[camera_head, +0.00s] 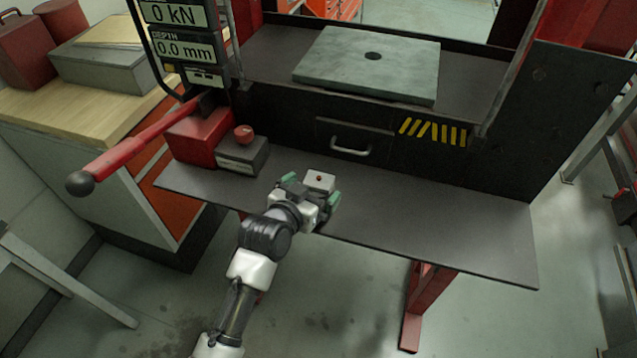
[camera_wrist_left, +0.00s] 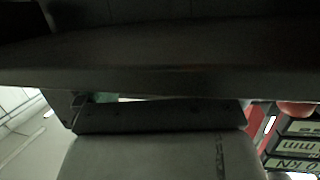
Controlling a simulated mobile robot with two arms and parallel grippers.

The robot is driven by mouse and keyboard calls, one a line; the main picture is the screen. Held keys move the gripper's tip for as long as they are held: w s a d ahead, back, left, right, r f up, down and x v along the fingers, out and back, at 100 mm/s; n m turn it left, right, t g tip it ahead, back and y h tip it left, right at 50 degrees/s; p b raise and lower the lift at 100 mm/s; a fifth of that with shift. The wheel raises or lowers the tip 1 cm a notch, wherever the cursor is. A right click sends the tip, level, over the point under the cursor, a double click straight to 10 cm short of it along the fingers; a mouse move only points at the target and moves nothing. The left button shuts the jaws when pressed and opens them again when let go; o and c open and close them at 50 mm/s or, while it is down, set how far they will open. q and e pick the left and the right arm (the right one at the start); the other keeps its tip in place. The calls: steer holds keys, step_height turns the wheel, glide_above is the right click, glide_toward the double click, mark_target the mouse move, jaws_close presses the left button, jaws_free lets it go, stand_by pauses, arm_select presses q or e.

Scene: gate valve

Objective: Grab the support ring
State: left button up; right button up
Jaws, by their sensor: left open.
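I cannot make out a support ring in either view. My left gripper (camera_head: 312,190), white and dark with green parts, is over the front edge of the press's dark shelf (camera_head: 430,220) in the head view. The gripper is open, and I see nothing held in it. Its own body hides the shelf just beyond it. The left wrist view is dark, with a dark surface across the top and a pale grey shape below. My right gripper is not in view.
A red lever (camera_head: 135,145) and a small box with a red button (camera_head: 243,150) stand at left. The shelf's right part is clear.

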arm_select(q)
steer(key=shift+x, duration=0.95)
steer(key=shift+s+a, duration=0.1)
steer(key=c, duration=1.4)
steer(key=shift+r, duration=0.1)
steer(key=shift+c, duration=1.1)
steer(key=shift+r, duration=0.15)
